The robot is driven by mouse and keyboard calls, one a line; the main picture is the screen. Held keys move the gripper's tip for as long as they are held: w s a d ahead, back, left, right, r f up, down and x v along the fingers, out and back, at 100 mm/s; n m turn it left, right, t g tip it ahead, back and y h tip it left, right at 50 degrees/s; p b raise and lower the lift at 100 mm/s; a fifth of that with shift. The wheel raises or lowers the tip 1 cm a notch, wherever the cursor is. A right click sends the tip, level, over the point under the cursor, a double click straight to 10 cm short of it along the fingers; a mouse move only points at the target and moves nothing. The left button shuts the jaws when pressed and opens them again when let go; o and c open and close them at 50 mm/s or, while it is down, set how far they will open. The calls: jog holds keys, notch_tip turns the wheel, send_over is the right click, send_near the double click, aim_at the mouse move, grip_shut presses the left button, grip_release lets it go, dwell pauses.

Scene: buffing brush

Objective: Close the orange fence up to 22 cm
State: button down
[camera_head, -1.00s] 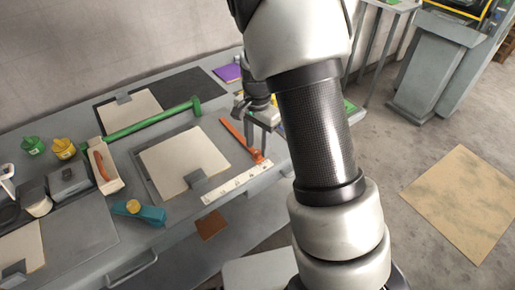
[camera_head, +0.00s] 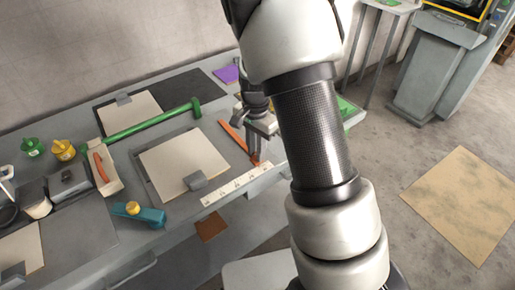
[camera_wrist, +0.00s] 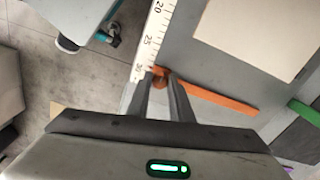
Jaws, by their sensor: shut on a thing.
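The orange fence (camera_head: 234,138) is a long bar lying at an angle on the right part of the bench. It also shows in the wrist view (camera_wrist: 215,98). Its round knob end lies beside the white ruler (camera_head: 236,186). My gripper (camera_head: 255,158) is shut on this knob end, with one finger on each side in the wrist view (camera_wrist: 161,76). The fingers partly hide the knob. On the ruler (camera_wrist: 150,45) I read 20, 25 and 30. The fence end lies near the 30 mark, on the higher side of 25.
A cream board (camera_head: 185,160) lies left of the fence, on the lower-number side. A green bar (camera_head: 150,121) lies farther left. A teal tool (camera_head: 138,214) lies near the front edge. The bench between the board and the fence is clear.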

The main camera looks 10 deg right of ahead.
jog(key=p, duration=0.2)
send_over(237, 172)
jog(key=shift+s, duration=0.1)
jog(key=shift+b, duration=0.3)
jog(key=c, duration=1.6)
grip_release()
jog(key=shift+o, duration=0.2)
notch_tip(237, 172, up, 18)
jog(key=p, duration=0.2)
jog(key=shift+f, duration=0.25)
